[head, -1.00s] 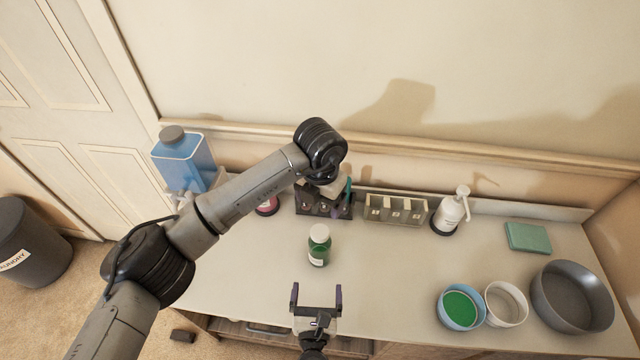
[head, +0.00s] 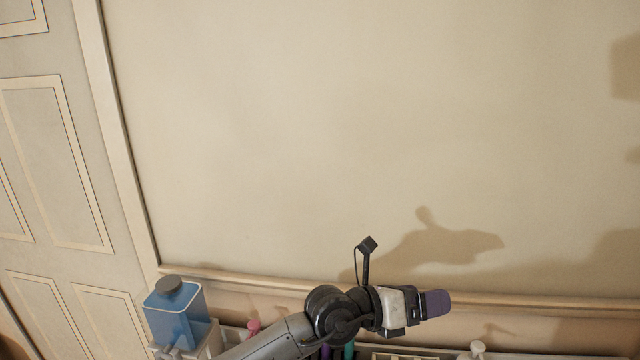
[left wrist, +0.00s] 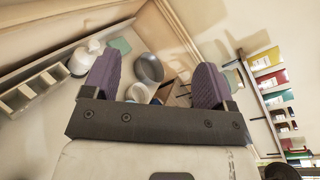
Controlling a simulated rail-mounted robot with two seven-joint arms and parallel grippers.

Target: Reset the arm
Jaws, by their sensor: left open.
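My left arm comes in from the bottom left of the head view. My left gripper (head: 437,304) is raised in front of the wall and points to the right. In the left wrist view its two purple fingers (left wrist: 155,82) stand wide apart, with nothing held between them. The desk top (left wrist: 62,122) lies beyond and below the fingers in that view. My right gripper is in neither view now.
A blue jug (head: 176,312) stands at the lower left, near the arm. The wrist view shows a compartment box (left wrist: 35,88), a pump bottle (left wrist: 84,58), a green pad (left wrist: 121,45), a grey bowl (left wrist: 149,67) and shelves with colourful items (left wrist: 270,82). The wall area above is clear.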

